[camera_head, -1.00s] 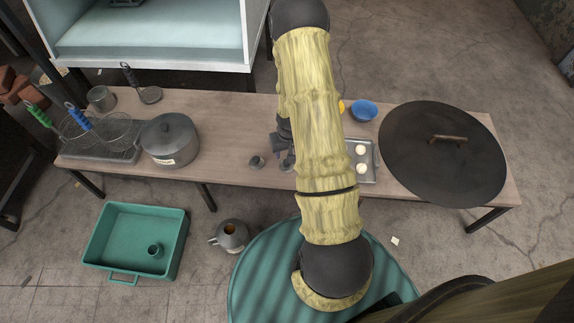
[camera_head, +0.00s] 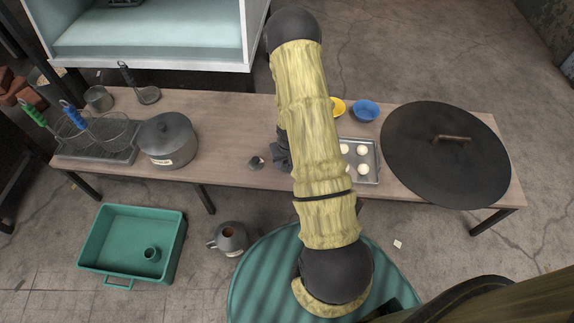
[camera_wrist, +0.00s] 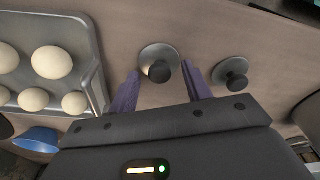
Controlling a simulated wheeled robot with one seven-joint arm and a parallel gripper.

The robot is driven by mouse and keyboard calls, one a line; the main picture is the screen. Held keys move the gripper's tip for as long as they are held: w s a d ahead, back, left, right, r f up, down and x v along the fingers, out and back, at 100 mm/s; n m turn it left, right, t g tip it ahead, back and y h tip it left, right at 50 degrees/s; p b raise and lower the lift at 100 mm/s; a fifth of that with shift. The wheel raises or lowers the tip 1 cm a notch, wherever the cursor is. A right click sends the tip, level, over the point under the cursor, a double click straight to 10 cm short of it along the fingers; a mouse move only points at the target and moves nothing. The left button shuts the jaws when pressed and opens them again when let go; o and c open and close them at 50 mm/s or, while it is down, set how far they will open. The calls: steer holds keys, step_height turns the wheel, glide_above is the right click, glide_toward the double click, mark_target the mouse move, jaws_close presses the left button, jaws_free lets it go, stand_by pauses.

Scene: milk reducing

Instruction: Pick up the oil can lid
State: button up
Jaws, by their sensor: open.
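Two small round grey metal lids with dark knobs lie on the wooden table. In the wrist view, the nearer lid (camera_wrist: 150,50) sits between and just beyond my fingertips. The other lid (camera_wrist: 236,65) lies to its right, outside the right finger. I cannot tell which one is the oil can's. My gripper (camera_wrist: 160,68) is open and empty, its purple fingers pointing at the first lid. In the head view, one lid (camera_head: 256,162) shows left of my gripper (camera_head: 281,156); the other is hidden. A grey spouted can (camera_head: 229,239) stands open on the floor.
A metal tray (camera_head: 372,178) with several pale round pieces lies right of my gripper. A large dark lid (camera_head: 430,170) covers the table's right end. A grey pot (camera_head: 167,140) stands left. A blue bowl (camera_head: 365,110) and yellow bowl (camera_head: 338,106) sit behind the tray.

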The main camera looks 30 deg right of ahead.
mark_target(285, 162)
steer(key=c, duration=1)
steer(key=shift+c, duration=0.2)
step_height(285, 162, up, 10)
steer(key=p, duration=0.4)
steer(key=w+a+r+n, duration=0.1)
steer(key=w+a+r, duration=0.1)
steer(key=a, duration=0.4)
steer(key=w+a+r+n, duration=0.1)
steer(key=w+a+r, duration=0.1)
steer(key=a+r, duration=0.2)
steer(key=a, duration=0.3)
steer(key=shift+w+a+r, duration=0.15)
steer(key=shift+a, duration=0.15)
